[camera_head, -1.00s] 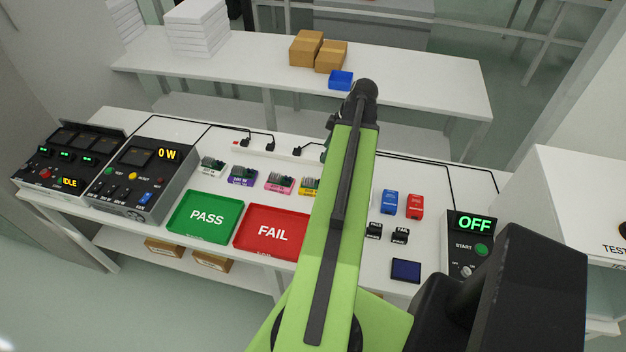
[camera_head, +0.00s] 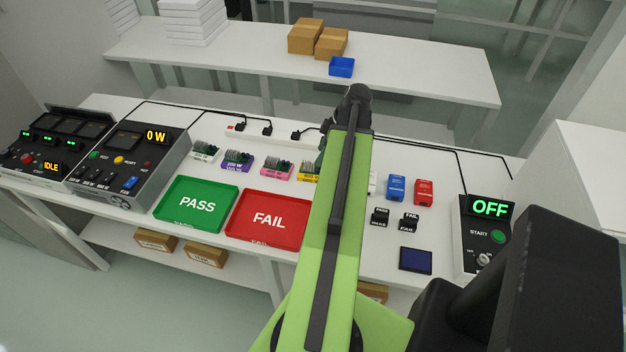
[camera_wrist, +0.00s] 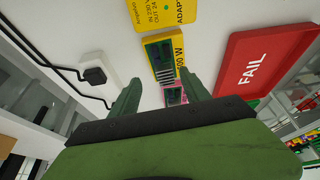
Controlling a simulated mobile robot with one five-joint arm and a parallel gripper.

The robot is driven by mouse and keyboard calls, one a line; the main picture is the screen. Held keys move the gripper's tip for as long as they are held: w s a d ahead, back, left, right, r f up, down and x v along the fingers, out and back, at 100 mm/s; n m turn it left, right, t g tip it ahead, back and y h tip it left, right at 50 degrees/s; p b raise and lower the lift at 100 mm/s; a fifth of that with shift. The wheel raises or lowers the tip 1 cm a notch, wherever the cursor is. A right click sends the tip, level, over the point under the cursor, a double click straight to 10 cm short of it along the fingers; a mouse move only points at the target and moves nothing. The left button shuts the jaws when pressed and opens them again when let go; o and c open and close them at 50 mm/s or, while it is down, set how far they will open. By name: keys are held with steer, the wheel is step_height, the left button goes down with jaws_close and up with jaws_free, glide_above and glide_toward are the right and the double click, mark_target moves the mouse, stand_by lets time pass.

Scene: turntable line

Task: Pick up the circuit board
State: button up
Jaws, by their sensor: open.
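Several small circuit boards with green parts stand in a row on coloured bases: white (camera_head: 205,152), purple (camera_head: 237,161), pink (camera_head: 276,170) and yellow (camera_head: 308,173). The yellow one is partly hidden by my arm in the head view. In the wrist view, the yellow-based board (camera_wrist: 158,55) lies just beyond my gripper (camera_wrist: 162,78), roughly in line with the gap between the fingers. A pink base (camera_wrist: 174,96) shows between the fingers. My gripper is open and empty. My arm hides most of it in the head view.
The green PASS tray (camera_head: 196,229) and red FAIL tray (camera_head: 268,241) lie in front of the boards. Cables and black plugs (camera_head: 295,134) run behind them. Consoles (camera_head: 130,165) stand left; an OFF panel (camera_head: 488,208) stands right.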

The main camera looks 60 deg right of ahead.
mark_target(313, 171)
steer(key=b+x, duration=0.4)
steer(key=x, duration=0.1)
steer(key=shift+w+a+f+b, duration=0.1)
steer(key=shift+a+f+b, duration=0.1)
steer(key=shift+a+b, duration=0.2)
steer(key=shift+r, duration=0.2)
jaws_close()
